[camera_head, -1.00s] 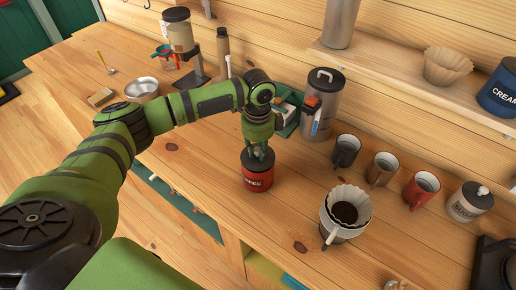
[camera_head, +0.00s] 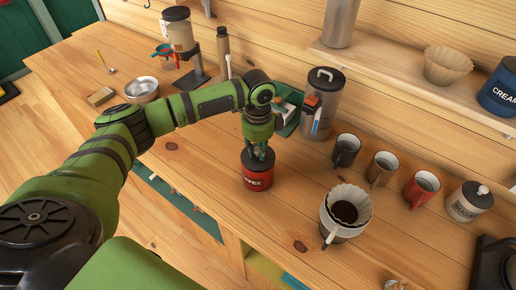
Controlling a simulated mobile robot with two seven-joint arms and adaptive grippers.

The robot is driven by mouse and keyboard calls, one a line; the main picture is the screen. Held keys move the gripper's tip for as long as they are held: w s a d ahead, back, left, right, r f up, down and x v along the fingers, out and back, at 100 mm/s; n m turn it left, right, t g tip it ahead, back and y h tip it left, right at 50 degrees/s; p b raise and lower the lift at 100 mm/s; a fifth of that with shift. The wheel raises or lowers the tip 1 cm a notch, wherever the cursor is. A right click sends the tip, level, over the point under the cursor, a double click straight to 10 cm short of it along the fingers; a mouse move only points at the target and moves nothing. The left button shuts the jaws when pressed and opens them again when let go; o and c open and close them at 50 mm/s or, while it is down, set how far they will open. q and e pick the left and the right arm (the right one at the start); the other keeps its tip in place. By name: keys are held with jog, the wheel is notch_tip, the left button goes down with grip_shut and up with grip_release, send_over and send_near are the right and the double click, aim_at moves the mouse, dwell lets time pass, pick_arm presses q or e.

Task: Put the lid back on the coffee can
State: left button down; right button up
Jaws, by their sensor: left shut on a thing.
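The red coffee can (camera_head: 257,181) stands upright on the wooden counter, with white lettering on its front. A dark lid (camera_head: 247,163) sits at the top of the can. My left gripper (camera_head: 259,157) points down from above and is shut on the lid, with its fingertips at the can's top. The fingers hide part of the lid, and I cannot tell whether it is fully seated on the rim. My right gripper is not in view.
To the right stand a dripper with a paper filter and coffee grounds (camera_head: 345,213), several mugs (camera_head: 381,168) and a sugar jar (camera_head: 468,202). A tall grey canister (camera_head: 322,104) stands behind. A metal bowl (camera_head: 141,89) is at the left. The counter (camera_head: 290,190) just right of the can is clear.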

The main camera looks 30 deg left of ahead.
pick_arm(q)
jog(key=c, duration=1)
grip_release()
jog(key=o, duration=0.5)
jog(key=shift+c, duration=0.2)
jog(key=shift+r, duration=0.1)
jog(key=shift+r, duration=3.4)
grip_shut()
